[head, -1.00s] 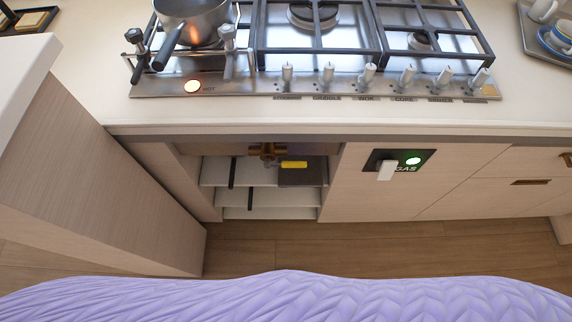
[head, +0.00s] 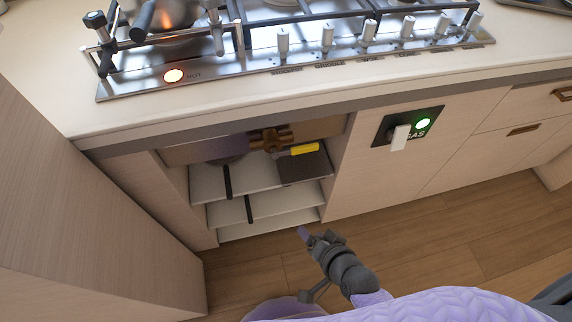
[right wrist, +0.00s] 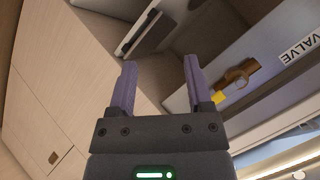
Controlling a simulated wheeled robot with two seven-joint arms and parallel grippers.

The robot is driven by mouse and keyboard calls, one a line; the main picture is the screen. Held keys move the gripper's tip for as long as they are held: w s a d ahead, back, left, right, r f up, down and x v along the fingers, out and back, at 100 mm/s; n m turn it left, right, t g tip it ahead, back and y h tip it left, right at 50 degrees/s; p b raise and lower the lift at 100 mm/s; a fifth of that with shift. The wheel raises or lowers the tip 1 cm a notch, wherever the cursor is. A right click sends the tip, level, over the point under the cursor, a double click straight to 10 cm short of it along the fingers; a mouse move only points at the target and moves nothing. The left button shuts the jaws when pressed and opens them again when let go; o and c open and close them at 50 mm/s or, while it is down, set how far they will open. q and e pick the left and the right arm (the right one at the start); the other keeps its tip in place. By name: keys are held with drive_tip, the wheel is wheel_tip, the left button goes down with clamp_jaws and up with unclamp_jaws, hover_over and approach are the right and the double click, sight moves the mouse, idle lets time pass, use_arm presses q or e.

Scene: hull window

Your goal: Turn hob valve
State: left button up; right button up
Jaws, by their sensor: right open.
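The hob valve is a brass fitting (head: 270,140) with a yellow lever handle (head: 304,149), inside the open cupboard under the hob. The lever points right, roughly level, in the head view. In the right wrist view the brass fitting (right wrist: 240,75) and part of the yellow handle (right wrist: 218,97) show at the right, near a "VALVE" label (right wrist: 300,48). My right gripper (head: 303,233) is low in front of the cupboard, below and apart from the valve. In the right wrist view its two purple fingers (right wrist: 159,75) are apart with nothing between them. My left gripper is not seen.
The hob (head: 290,60) above carries a pot, a lit "HOT" light and a row of knobs. A gas panel (head: 408,125) with a green light and white switch is right of the opening. Shelves (head: 280,210) fill the cupboard. A large wooden panel (head: 80,200) stands at left.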

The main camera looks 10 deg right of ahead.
drive_tip(key=w+r+m+t+b, duration=0.2)
drive_tip(key=w+m+t, duration=0.1)
drive_tip(key=w+m, duration=0.1)
drive_tip(key=m+t+h+b, duration=0.2)
drive_tip(key=m+t, duration=0.3)
drive_tip(key=m, duration=0.2)
approach(306, 151)
drive_tip(key=w, duration=0.4)
drive_tip(key=w+b, duration=0.1)
drive_tip(key=w, duration=0.2)
drive_tip(key=w+b, duration=0.1)
drive_tip(key=w, duration=0.2)
drive_tip(key=shift+w+a+r, duration=0.1)
drive_tip(key=shift+w+a, duration=0.2)
drive_tip(key=shift+w, duration=0.25)
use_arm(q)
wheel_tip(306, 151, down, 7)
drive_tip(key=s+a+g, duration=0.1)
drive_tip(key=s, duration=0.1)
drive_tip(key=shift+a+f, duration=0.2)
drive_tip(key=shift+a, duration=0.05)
use_arm(e)
clamp_jaws()
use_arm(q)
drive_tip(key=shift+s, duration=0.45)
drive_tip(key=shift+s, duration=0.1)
